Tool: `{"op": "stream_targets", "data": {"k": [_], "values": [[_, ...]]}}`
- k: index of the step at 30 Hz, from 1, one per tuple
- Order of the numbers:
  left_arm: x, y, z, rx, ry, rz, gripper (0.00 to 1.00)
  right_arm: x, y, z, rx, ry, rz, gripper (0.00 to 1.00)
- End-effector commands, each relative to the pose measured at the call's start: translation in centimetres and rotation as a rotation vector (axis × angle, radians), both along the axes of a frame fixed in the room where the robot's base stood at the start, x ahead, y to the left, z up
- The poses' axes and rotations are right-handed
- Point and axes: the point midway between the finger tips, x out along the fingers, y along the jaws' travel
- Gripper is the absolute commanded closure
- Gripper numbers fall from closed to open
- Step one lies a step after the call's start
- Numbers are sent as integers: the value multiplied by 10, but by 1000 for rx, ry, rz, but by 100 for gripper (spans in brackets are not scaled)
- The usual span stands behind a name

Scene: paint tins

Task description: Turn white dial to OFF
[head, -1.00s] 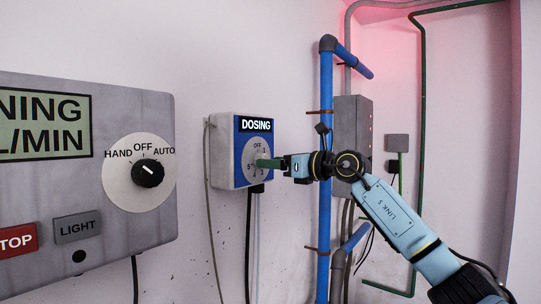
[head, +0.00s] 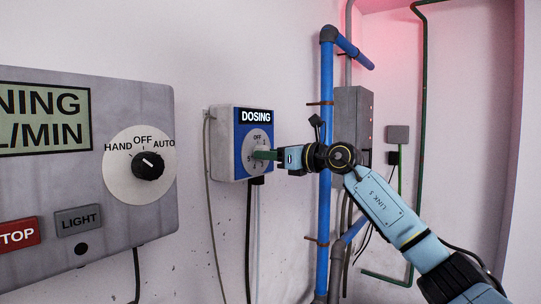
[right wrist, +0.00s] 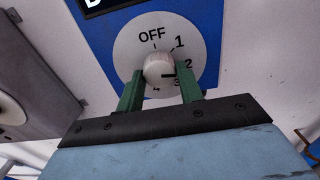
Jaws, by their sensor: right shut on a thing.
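The white dial (right wrist: 159,68) sits on a grey round scale on the blue face of the DOSING box (head: 226,144). In the right wrist view its dark mark points right, between 2 and 3; OFF is printed above it. My right gripper (right wrist: 159,90) has its green fingers on either side of the dial and is shut on it. In the head view the right gripper (head: 264,155) reaches the dial from the right and hides part of it. My left gripper is in neither view.
A grey control panel (head: 60,180) at the left carries a black HAND/OFF/AUTO knob (head: 148,166) and buttons. A blue pipe (head: 326,90) and a grey box (head: 350,110) stand to the right, close behind my right arm.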

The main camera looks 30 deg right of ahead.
Motion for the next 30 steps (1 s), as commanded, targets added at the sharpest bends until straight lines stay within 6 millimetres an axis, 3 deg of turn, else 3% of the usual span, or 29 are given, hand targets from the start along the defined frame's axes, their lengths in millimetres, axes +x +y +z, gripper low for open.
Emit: {"op": "stream_targets", "data": {"k": [11,30], "values": [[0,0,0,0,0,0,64,0,-1,0,-157,-64,0,86],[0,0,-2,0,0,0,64,1,-1,1,-710,-294,0,86]]}}
